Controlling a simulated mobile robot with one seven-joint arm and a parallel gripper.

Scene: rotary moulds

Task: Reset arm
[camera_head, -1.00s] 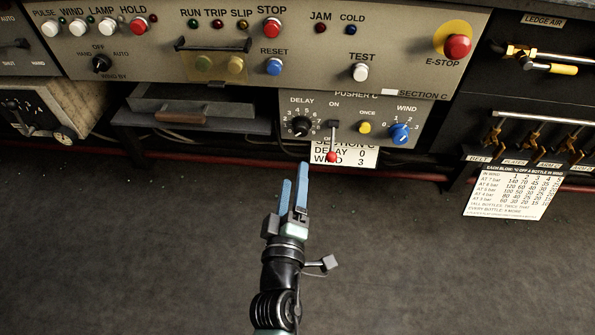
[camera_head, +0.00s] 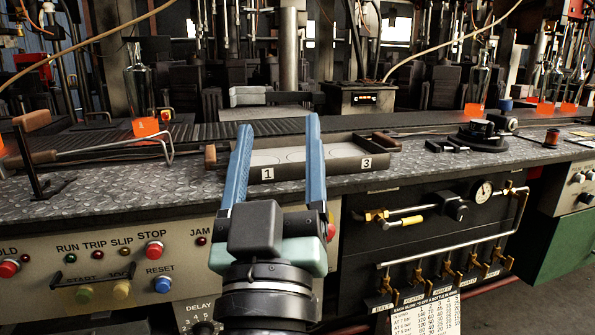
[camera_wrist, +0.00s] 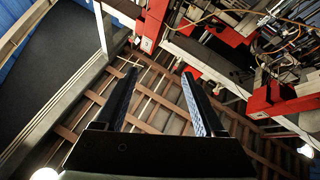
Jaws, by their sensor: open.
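My gripper (camera_head: 278,135) is raised in the middle of the head view, with its two blue fingers pointing up and apart. It is open and nothing is between the fingers. Behind it is a shallow tray (camera_head: 345,165) with labels 1 and 3 and wooden handles, on the textured metal bench (camera_head: 120,190). In the wrist view my gripper (camera_wrist: 160,95) shows two dark fingers spread apart, with wooden beams and red machine parts beyond. My gripper hides part of the tray and of the control panel.
Glass bottles with glowing orange bases (camera_head: 146,127) stand at the back left and right. A control panel (camera_head: 110,275) with buttons runs along the bench front. A gauge and brass valves (camera_head: 445,275) are at right. A hooked metal tool (camera_head: 110,150) lies at left.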

